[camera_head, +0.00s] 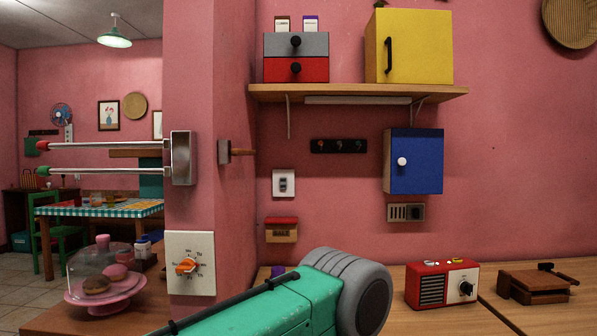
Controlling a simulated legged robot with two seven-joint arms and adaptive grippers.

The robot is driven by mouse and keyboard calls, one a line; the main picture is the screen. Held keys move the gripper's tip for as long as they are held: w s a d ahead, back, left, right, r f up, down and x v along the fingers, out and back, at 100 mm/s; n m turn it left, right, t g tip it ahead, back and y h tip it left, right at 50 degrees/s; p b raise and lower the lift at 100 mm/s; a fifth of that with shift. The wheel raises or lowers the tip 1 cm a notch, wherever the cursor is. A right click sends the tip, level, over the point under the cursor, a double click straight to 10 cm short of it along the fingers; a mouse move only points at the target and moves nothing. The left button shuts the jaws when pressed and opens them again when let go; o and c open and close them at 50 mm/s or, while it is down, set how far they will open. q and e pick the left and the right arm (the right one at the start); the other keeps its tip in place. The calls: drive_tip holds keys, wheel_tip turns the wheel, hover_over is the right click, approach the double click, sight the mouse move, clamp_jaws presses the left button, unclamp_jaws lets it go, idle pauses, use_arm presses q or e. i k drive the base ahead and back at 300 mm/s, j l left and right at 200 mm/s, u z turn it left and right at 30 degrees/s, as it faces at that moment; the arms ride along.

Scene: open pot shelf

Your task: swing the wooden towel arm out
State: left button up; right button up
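On the pillar's front face, a metal bracket (182,158) carries two metal rods pointing left, the upper rod (100,146) with a red tip and the lower rod (100,170) with a green tip. Neither of my grippers is in view. A green link of my own arm crosses the bottom middle, well below the wooden arm.
A dial plate (190,263) is on the pillar. A cake dome (103,273) stands at lower left. Right of the pillar are a wall shelf (440,92), a blue cabinet (415,163) and a hook rail (338,146). A red radio (441,284) stands on the counter.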

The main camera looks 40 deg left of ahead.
sight(234, 152)
drive_tip(key=i+u, duration=0.1)
drive_tip(key=u, duration=0.4)
drive_tip(key=l+u, duration=0.15)
drive_tip(key=u, duration=0.35)
drive_tip(key=i+l+u, duration=0.1)
drive_tip(key=u, duration=0.4)
drive_tip(key=l+u, duration=0.2)
drive_tip(key=u, duration=0.3)
